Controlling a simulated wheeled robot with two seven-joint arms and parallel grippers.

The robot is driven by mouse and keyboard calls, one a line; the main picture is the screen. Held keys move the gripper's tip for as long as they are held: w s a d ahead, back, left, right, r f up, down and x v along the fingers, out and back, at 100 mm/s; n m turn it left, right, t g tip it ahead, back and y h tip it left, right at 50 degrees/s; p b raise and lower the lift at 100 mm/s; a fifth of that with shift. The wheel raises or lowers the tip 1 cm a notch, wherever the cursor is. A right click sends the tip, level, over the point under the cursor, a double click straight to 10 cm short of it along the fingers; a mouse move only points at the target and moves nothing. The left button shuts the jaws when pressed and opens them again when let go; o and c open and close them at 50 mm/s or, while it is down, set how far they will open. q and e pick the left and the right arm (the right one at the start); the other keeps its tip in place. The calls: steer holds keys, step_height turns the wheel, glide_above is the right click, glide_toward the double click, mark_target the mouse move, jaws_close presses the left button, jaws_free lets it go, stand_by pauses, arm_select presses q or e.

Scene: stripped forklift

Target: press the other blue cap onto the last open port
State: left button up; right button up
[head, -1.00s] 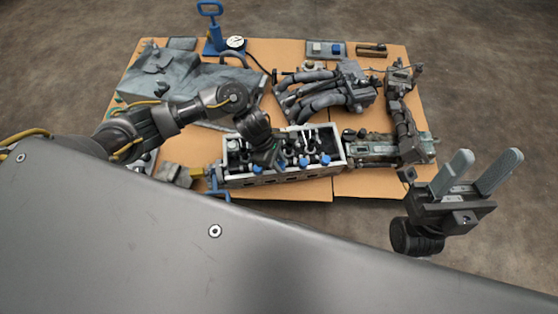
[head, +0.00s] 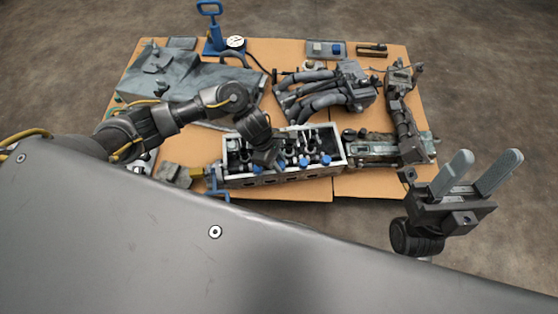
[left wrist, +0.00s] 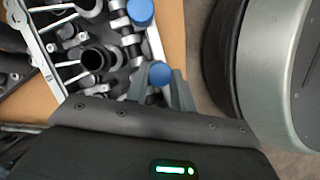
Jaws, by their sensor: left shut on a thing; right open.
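My left gripper (head: 270,160) is over the open-topped block (head: 338,150) with white walls in the middle of the table. It is shut on a blue cap (left wrist: 160,73), which sits between the fingertips in the left wrist view. What lies under this cap is hidden. Another blue cap (left wrist: 140,12) sits on the block; in the head view, two blue caps (head: 304,162) (head: 326,160) show right of the gripper. A dark round open-ended fitting (left wrist: 95,58) shows left of the held cap. My right gripper (head: 478,172) is open and empty, off the table's right front.
A hose assembly (head: 325,90) lies behind the block, and a linkage of metal parts (head: 400,125) lies to its right. A blue hand pump with gauge (head: 222,45) and a small tray (head: 326,48) stand at the back.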

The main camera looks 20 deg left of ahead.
arm_select(q)
steer(key=shift+f+b, duration=0.1)
steer(key=shift+b, duration=0.2)
stand_by(0.4)
steer(key=o, duration=1)
steer(key=shift+o, duration=0.2)
steer(key=p+v, duration=0.4)
steer(key=v, duration=0.7)
steer(key=shift+d, duration=0.1)
